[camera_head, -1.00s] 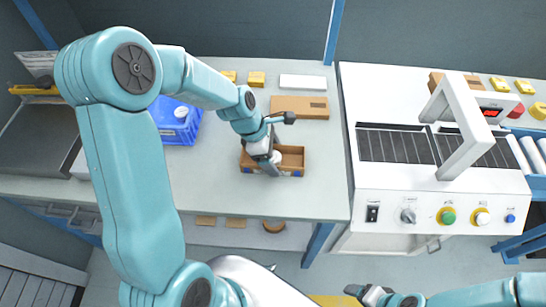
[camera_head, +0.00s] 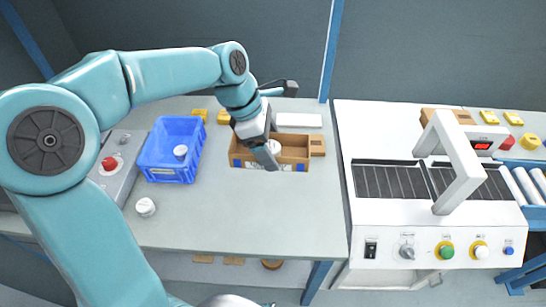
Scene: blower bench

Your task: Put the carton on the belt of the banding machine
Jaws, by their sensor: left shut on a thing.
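The carton (camera_head: 297,157) is an open brown box at the back middle of the bench, with a round white part (camera_head: 272,146) inside. My left gripper (camera_head: 264,153) reaches down to the carton's front wall and is shut on it. The carton hides most of a flat brown piece behind it and appears raised off the bench; the exact gap is hard to tell. The banding machine (camera_head: 365,215) stands to the right, with its dark slatted belt (camera_head: 388,182) empty under and beside the white arch (camera_head: 455,165). My right gripper is out of view.
A blue bin (camera_head: 168,172) holding a white part stands at the left. Another white part (camera_head: 146,207) lies near it, beside a grey box with a red button (camera_head: 109,163). A white flat box (camera_head: 299,120) lies behind the carton. The bench front is clear.

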